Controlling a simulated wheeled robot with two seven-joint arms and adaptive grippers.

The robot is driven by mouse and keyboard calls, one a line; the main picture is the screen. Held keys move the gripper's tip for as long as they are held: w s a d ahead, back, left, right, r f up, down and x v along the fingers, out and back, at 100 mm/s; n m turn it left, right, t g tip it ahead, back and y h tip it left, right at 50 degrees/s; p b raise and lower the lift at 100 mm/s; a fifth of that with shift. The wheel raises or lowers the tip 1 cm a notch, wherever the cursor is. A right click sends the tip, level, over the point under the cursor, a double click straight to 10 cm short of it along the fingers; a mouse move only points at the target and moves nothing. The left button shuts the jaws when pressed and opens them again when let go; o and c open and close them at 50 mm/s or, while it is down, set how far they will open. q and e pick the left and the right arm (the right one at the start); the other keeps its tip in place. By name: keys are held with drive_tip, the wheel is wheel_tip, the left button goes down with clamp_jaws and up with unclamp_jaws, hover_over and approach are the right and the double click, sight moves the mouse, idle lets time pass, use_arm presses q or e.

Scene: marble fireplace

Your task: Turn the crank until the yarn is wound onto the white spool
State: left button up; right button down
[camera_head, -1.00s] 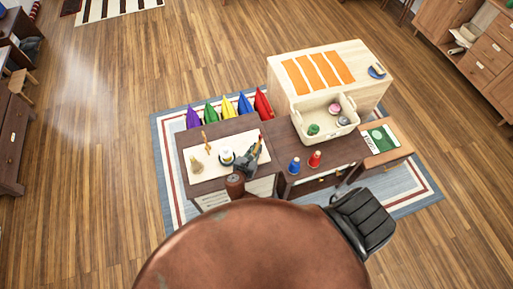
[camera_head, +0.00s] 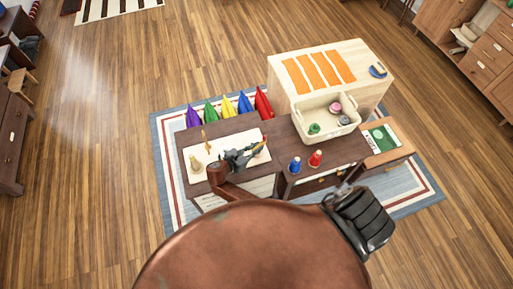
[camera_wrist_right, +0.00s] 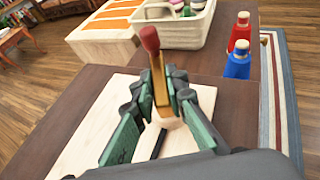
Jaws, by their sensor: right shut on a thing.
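The crank is a gold bar with a red knob (camera_wrist_right: 150,38) at its end in the right wrist view. In the head view its end (camera_head: 264,143) shows at the right of the pale winder board (camera_head: 197,152). My right gripper (camera_wrist_right: 162,88) is shut on the gold bar, its green-padded fingers on either side. In the head view my right gripper (camera_head: 242,157) lies low over the board and covers its middle. The white spool is hidden behind it, so the yarn on it cannot be seen. A beige cone (camera_head: 196,164) stands at the board's left.
A blue spool (camera_head: 294,165) and a red spool (camera_head: 316,159) stand on the desk to the right. A cream basket (camera_head: 297,122) with coloured items is behind them.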

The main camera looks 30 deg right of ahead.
drive_tip(key=c, duration=1.9)
unclamp_jaws()
drive_tip(key=shift+c, duration=0.2)
drive_tip(key=v, duration=0.7)
drive_tip(key=shift+s+a+r, duration=0.1)
drive_tip(key=shift+a, duration=0.1)
